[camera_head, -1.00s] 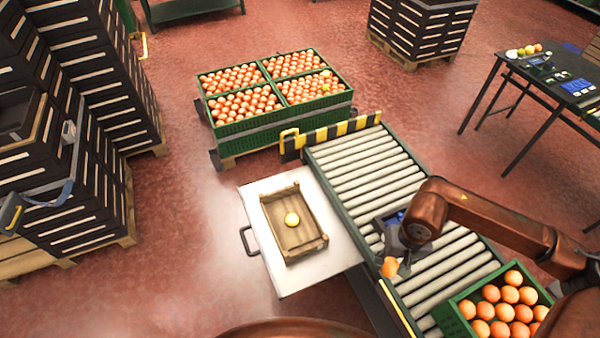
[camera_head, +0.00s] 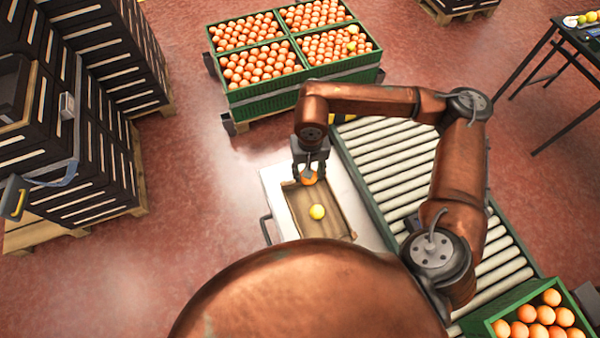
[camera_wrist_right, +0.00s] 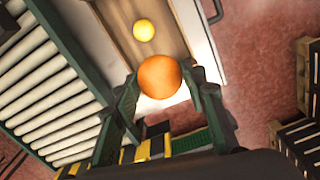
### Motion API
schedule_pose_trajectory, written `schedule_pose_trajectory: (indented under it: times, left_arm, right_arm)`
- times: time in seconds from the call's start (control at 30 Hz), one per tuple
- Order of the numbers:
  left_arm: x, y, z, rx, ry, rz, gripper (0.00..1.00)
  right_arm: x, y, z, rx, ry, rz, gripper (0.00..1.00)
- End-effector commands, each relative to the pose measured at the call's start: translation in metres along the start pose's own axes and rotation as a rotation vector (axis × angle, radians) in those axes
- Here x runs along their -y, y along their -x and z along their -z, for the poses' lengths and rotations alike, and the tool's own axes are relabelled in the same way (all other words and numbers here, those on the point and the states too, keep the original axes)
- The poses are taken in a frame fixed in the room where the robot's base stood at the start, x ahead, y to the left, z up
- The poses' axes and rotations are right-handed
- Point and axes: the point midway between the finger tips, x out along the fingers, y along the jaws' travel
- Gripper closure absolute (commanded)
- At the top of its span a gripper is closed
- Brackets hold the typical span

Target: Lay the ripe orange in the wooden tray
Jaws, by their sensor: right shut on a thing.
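My right gripper (camera_head: 309,173) is shut on a ripe orange (camera_head: 309,179) at the far end of the wooden tray (camera_head: 336,205). In the right wrist view the orange (camera_wrist_right: 159,77) sits between the two fingers. Whether it touches the tray floor is unclear. A yellow-green fruit (camera_head: 317,212) lies in the tray, apart from the held orange; it also shows in the right wrist view (camera_wrist_right: 143,30). The tray stands on a white cart top (camera_head: 272,181). My left gripper is not in view.
A roller conveyor (camera_head: 385,160) runs along the tray's right side. A green crate of oranges (camera_head: 490,325) sits at the lower right. Green crates full of oranges (camera_head: 290,88) stand behind the cart. Stacked dark crates (camera_head: 95,170) stand at the left.

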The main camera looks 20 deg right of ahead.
Motion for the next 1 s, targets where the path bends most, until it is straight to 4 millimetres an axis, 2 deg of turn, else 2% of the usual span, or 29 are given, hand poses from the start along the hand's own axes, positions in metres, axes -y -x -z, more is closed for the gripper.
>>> schedule_pose_trajectory:
  times: [0.27,0.37,0.53,0.7,0.83,1.0]
  left_arm:
    - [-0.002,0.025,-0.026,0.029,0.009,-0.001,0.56]
    - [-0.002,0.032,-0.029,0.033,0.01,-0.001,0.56]
    - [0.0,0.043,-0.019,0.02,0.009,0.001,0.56]
    - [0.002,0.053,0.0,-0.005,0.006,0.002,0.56]
    - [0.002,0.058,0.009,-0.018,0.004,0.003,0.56]
    - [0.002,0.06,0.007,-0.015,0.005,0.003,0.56]
  right_arm:
    - [0.009,-0.035,0.029,0.004,-0.6,0.001,0.86]
    - [0.009,-0.051,0.037,0.005,-0.821,0.0,0.86]
    - [0.006,-0.082,0.046,0.005,-1.202,0.0,0.86]
    - [-0.002,-0.113,0.049,0.003,-1.549,-0.001,0.86]
    - [-0.008,-0.131,0.049,0.001,-1.742,0.0,0.86]
    - [-0.012,-0.144,0.048,-0.001,-1.875,0.003,0.86]
